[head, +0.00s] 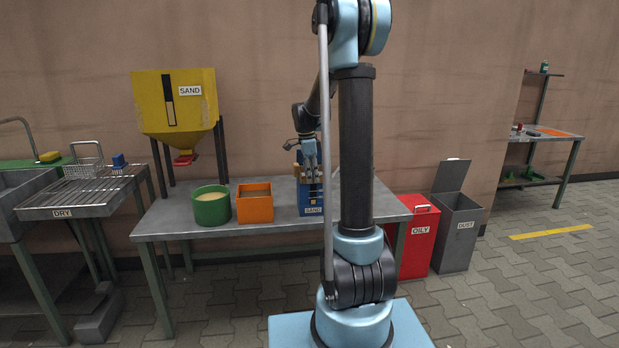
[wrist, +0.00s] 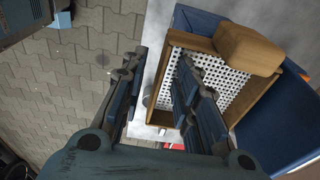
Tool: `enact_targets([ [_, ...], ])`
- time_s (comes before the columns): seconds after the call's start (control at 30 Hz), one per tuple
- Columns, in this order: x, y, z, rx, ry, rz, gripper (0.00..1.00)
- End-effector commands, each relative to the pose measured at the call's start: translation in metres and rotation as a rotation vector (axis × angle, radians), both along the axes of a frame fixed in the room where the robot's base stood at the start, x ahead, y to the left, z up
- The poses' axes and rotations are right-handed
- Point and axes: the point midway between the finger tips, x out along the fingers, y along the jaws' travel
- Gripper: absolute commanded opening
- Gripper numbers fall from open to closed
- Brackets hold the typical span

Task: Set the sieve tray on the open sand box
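The sieve tray shows in the wrist view as a wooden frame around white perforated mesh (wrist: 235,85), with a light wooden block (wrist: 250,50) at its upper right edge. It lies in or over a blue box (wrist: 285,125); I cannot tell how it is seated. In the head view the blue box (head: 311,203) stands on the table with a small label that seems to read SAND, wooden parts (head: 298,178) at its top. My gripper (wrist: 162,60) is open, one finger over the mesh, the other outside the left rim. It also shows above the blue box in the head view (head: 309,166).
An orange open-topped box (head: 255,208) and a green round tub of sand (head: 211,208) stand left on the grey table (head: 175,215). A yellow SAND hopper (head: 178,105) stands behind. Red OILY (head: 417,240) and grey DUST (head: 458,232) bins stand right of the table.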

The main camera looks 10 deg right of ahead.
Motion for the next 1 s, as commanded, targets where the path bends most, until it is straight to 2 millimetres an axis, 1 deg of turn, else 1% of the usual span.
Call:
enact_targets([
  [0.13,0.000,0.001,0.009,0.000,0.000,0.000,0.28],
  [0.23,0.000,0.003,0.022,0.000,0.000,0.000,0.28],
  [0.5,-0.001,0.009,0.072,0.000,0.001,0.001,0.28],
  [0.7,-0.001,0.013,0.101,0.000,0.001,0.001,0.28],
  [0.9,-0.001,0.014,0.116,0.000,0.001,0.001,0.28],
  [1.0,-0.008,0.014,0.118,0.002,0.001,0.020,0.28],
])
